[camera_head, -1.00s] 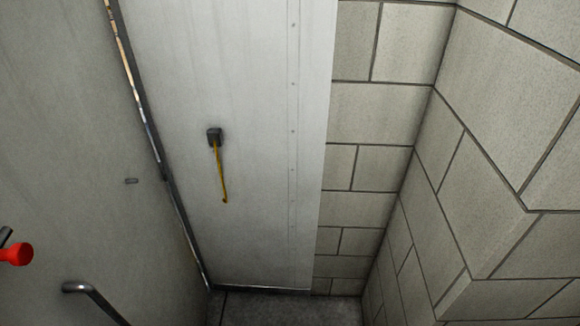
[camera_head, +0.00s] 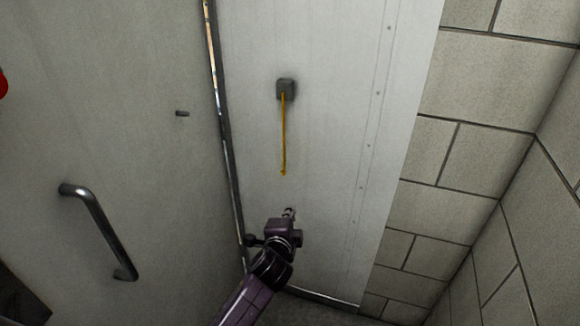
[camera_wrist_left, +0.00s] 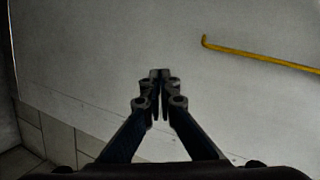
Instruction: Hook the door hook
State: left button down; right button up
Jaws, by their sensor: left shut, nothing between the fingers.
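The yellow door hook (camera_head: 284,135) hangs straight down from a dark grey mount (camera_head: 286,88) on the white wall panel right of the door gap. Its bent lower tip also shows in the left wrist view (camera_wrist_left: 255,54), at the upper right. A small dark peg (camera_head: 182,114) sticks out of the door (camera_head: 130,60), left of the gap. My left gripper (camera_head: 289,212) is below the hook's tip, apart from it. In the left wrist view its fingers (camera_wrist_left: 160,78) are shut together and empty. My right gripper is not in view.
A bent metal handle (camera_head: 97,230) is on the door at the lower left. A red knob (camera_head: 2,85) shows at the left edge. A block wall (camera_head: 480,90) stands to the right. The panel around the hook is clear.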

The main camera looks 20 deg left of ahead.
pick_arm(q)
notch_tip(320, 180, up, 15)
jog(key=a+m+t+y+b, duration=0.1)
jog(key=t+y+b, duration=0.1)
jog(key=t+b, duration=0.1)
jog(key=shift+w+a+t+b, duration=0.2)
jog(key=shift+t+b, duration=0.1)
jog(key=shift+b, duration=0.45)
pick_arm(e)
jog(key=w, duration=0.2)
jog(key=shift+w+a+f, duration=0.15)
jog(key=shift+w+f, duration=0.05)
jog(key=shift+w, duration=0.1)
pick_arm(q)
jog(key=shift+f, duration=0.1)
